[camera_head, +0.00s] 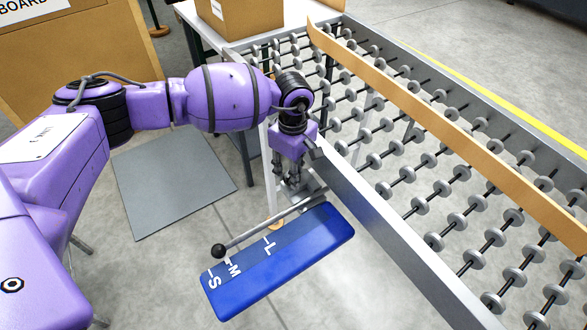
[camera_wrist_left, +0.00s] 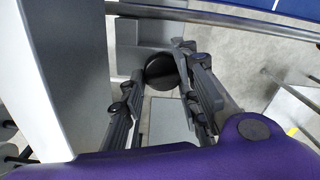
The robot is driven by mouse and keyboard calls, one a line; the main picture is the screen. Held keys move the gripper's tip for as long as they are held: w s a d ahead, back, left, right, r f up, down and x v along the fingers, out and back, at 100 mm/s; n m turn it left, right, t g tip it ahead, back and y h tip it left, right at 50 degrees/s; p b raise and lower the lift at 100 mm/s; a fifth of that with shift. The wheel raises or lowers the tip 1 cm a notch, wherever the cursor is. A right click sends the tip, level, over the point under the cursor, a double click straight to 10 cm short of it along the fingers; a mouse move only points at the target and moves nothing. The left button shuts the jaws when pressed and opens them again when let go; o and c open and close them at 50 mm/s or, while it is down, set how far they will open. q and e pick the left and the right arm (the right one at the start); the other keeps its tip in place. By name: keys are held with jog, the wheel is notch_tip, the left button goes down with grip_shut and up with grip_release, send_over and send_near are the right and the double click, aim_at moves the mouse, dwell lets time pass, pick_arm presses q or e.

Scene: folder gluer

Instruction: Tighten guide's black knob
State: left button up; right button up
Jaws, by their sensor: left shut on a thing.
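The guide's black knob (camera_wrist_left: 160,72) is a dark round disc between the two fingers of my left gripper (camera_wrist_left: 159,75) in the left wrist view. My left gripper is shut on it. A long wooden guide bar (camera_head: 420,110) runs along the top of the roller conveyor. My right gripper is not in view.
A grey lever with a black ball end (camera_head: 219,250) lies over a blue panel (camera_head: 300,255) marked S, M and L, just below the gripper. The conveyor's metal rail (camera_head: 390,235) is close on the right. A cardboard box (camera_head: 240,15) stands behind. A grey mat (camera_head: 170,180) lies on the floor.

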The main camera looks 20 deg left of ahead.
pick_arm(q)
jog(key=shift+w+r+m+b, duration=0.25)
jog(key=shift+w+m+b, duration=0.15)
jog(key=shift+m, duration=0.7)
jog(key=shift+d+m, duration=0.15)
jog(key=shift+m, duration=0.45)
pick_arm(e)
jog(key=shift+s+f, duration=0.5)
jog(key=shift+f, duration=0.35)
pick_arm(q)
jog(key=shift+r, duration=0.1)
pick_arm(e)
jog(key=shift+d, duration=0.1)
pick_arm(q)
jog(key=o, duration=1)
jog(key=shift+d, duration=0.1)
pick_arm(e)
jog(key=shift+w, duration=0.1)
pick_arm(q)
jog(key=shift+s+f, duration=0.2)
jog(key=shift+f, duration=0.05)
jog(key=shift+r, duration=0.1)
notch_tip(320, 180, up, 12)
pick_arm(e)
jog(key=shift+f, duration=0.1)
